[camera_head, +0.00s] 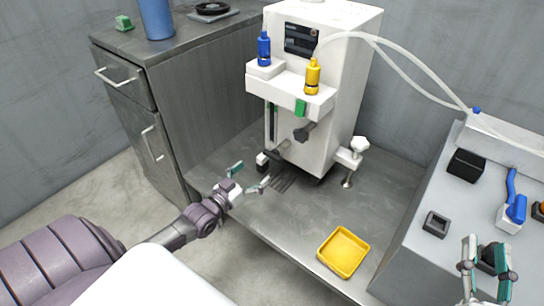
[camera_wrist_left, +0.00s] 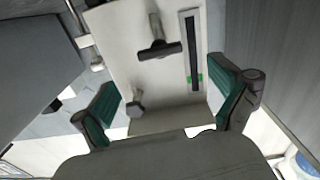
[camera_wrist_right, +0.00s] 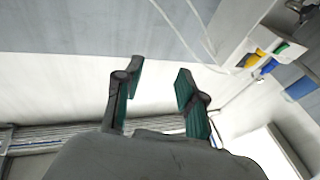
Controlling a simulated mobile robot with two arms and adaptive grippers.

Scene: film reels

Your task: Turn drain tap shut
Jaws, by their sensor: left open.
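The white machine (camera_head: 335,100) stands on a grey bench. Low on its front is a dark T-shaped handle (camera_head: 280,148), which seems to be the drain tap; it also shows in the left wrist view (camera_wrist_left: 158,48). A dark knob (camera_head: 303,132) sits above it and shows in the left wrist view (camera_wrist_left: 136,103). My left gripper (camera_head: 248,178) is open and empty, in front of and apart from the handle. In the left wrist view its fingers are spread below the handle. My right gripper (camera_head: 487,270) is open over the right counter; nothing shows between its fingers in its wrist view.
A white-handled valve (camera_head: 352,155) juts from the machine's right side. A yellow tray (camera_head: 343,254) lies on the bench's front. Blue (camera_head: 264,48) and yellow (camera_head: 312,76) bottles stand on the machine's ledge. A grey cabinet (camera_head: 190,90) is at left.

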